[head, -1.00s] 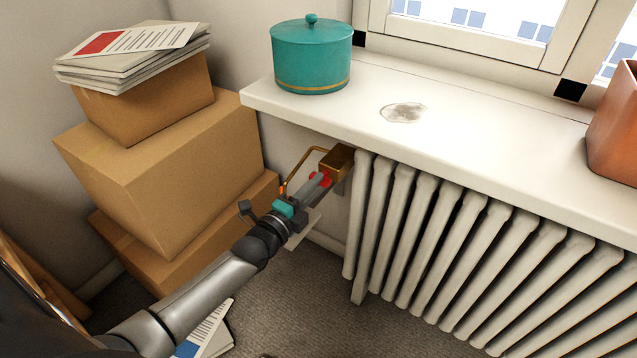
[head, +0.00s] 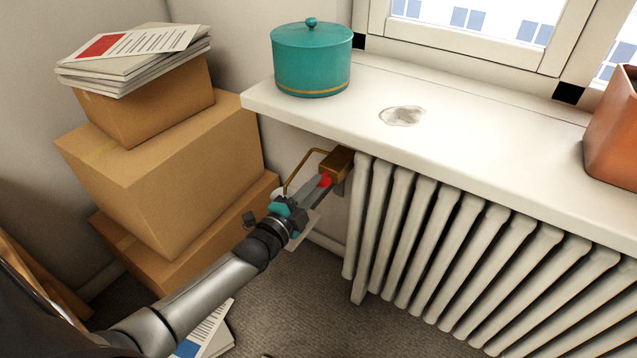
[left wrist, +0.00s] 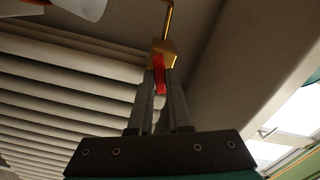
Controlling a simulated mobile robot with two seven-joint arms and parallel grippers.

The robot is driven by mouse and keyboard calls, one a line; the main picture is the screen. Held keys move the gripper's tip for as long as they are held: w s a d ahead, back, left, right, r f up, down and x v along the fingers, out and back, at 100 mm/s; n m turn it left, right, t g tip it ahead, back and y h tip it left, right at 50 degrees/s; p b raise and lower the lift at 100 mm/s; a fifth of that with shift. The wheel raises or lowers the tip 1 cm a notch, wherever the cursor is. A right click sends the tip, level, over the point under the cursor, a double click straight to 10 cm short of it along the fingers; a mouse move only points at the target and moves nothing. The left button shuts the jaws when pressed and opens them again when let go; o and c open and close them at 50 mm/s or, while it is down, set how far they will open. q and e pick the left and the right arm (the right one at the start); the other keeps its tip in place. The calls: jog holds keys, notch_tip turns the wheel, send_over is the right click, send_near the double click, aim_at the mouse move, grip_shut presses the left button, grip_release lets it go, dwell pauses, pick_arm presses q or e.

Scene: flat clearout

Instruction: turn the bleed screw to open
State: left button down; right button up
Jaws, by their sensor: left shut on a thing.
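The bleed screw's red handle (head: 326,179) sits on a brass block (head: 342,160) at the upper left end of the radiator, below the sill. My left gripper (head: 318,186) reaches up to it from the lower left. In the left wrist view the two fingers (left wrist: 160,90) are shut on the red handle (left wrist: 160,74), with the brass block (left wrist: 163,50) just beyond the tips. The fingers hide part of the handle. My right gripper is not in view.
A thin copper pipe (head: 299,169) bends beside the brass block. The radiator (head: 440,230) stands right of it under the white sill (head: 470,130), which bears a teal pot (head: 311,62) and a terracotta pot (head: 612,135). Stacked boxes (head: 165,170) stand close on the left.

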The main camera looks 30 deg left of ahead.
pick_arm(q)
jog(key=shift+n, duration=0.3)
jog(key=shift+n+p, duration=0.3)
jog(key=shift+n, duration=4.2)
jog(key=n, duration=0.4)
jog(key=c, duration=0.7)
grip_release()
